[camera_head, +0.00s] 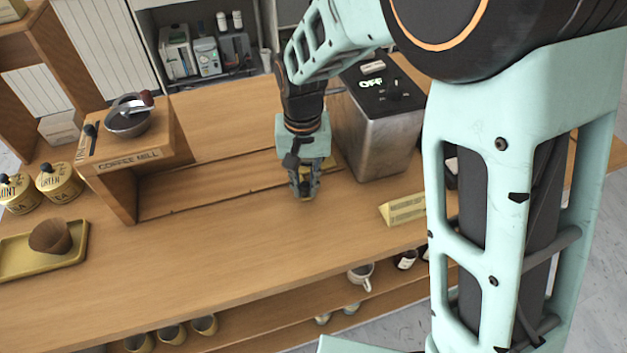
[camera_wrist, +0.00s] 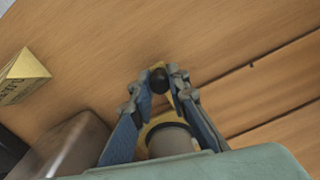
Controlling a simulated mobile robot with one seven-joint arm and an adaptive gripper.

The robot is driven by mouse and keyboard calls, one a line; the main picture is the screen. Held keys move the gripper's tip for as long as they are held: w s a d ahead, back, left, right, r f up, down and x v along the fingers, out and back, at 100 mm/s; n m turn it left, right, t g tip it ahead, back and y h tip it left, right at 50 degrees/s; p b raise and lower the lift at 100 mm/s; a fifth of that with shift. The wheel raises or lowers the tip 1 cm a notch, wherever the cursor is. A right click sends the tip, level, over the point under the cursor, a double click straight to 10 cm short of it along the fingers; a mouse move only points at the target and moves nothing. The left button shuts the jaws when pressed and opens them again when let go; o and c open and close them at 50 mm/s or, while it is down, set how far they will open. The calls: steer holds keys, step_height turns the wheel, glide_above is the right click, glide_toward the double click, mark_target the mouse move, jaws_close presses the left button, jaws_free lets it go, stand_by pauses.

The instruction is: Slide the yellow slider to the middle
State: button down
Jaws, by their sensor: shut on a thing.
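My gripper (camera_head: 304,195) points down at the counter, beside the metal box, with its fingers closed on a part of the yellow slider. Only bits of the yellow slider show in the head view (camera_head: 330,162), behind and between the fingers. In the wrist view, my gripper (camera_wrist: 161,85) has a round black knob (camera_wrist: 158,80) between its fingertips. The yellow slider (camera_wrist: 166,118) shows between the fingers there, with a grey round part over it. Much of the slider is hidden by the fingers. It is at the right part of the grooved strip (camera_head: 215,190) in the wooden counter.
The metal box (camera_head: 378,135) with an "OFF" display stands close at right. A yellow sign (camera_head: 404,209) stands in front of it. The wooden coffee mill stand (camera_head: 135,160) is at left, with yellow tins (camera_head: 60,184) and a tray (camera_head: 15,272) beyond. The strip between stand and gripper looks clear.

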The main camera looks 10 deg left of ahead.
steer(key=s+a, duration=0.2)
steer(key=a, duration=0.2)
steer(key=s+a, duration=0.3)
steer(key=a, duration=0.2)
steer(key=s+a, duration=0.3)
steer(key=a, duration=0.1)
steer(key=shift+s+a, duration=0.15)
steer(key=shift+a, duration=0.15)
steer(key=c, duration=1.8)
jaws_free()
steer(key=shift+c, duration=0.2)
step_height(320, 180, up, 12)
steer(key=shift+d, duration=0.1)
